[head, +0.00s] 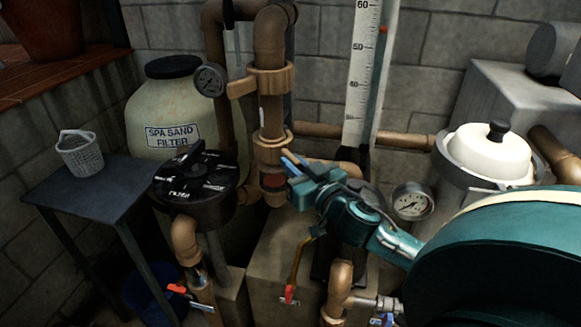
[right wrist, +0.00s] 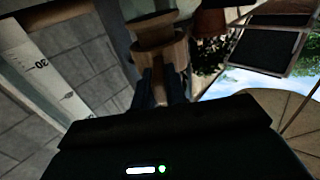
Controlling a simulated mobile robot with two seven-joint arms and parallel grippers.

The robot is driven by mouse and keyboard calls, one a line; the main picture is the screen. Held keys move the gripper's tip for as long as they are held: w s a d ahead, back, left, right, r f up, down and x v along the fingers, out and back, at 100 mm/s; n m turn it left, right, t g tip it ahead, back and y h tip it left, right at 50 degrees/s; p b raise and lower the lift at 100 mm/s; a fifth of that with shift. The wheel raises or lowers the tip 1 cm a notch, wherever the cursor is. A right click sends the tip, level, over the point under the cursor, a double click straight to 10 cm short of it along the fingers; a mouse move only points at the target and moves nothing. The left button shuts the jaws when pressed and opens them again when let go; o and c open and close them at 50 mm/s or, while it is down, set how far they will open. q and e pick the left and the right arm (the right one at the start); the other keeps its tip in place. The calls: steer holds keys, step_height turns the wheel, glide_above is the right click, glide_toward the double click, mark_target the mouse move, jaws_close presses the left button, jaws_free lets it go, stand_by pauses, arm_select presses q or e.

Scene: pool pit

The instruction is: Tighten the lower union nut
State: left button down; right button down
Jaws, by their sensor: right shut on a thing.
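The lower union nut (head: 268,152) is a tan ring on the upright brown pipe, in the middle of the head view. My right gripper (head: 291,163) reaches it from the right, with its blue fingertips against the nut's right side. In the right wrist view the dark fingers are shut around a narrow tan lug (right wrist: 160,88) that sticks out from the round nut (right wrist: 161,54). The fingers partly hide the lug. The upper union nut (head: 272,78) sits higher on the same pipe, its lug pointing left. My left gripper is not in view.
A pressure gauge (head: 210,80) and the black filter valve (head: 196,178) stand left of the pipe. A white scale board (head: 362,70) rises behind it. Another gauge (head: 412,201) and a white-lidded pump pot (head: 487,152) are at right. A small table (head: 95,195) holds a basket (head: 80,154).

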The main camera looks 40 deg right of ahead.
steer(key=shift+s+f, duration=0.1)
steer(key=shift+f, duration=0.5)
steer(key=c, duration=1.8)
jaws_free()
steer(key=o, duration=0.4)
steer(key=shift+r, duration=0.25)
steer(key=shift+c, duration=0.2)
steer(key=s+b, duration=0.1)
steer(key=s, duration=1.2)
steer(key=shift+a, duration=0.4)
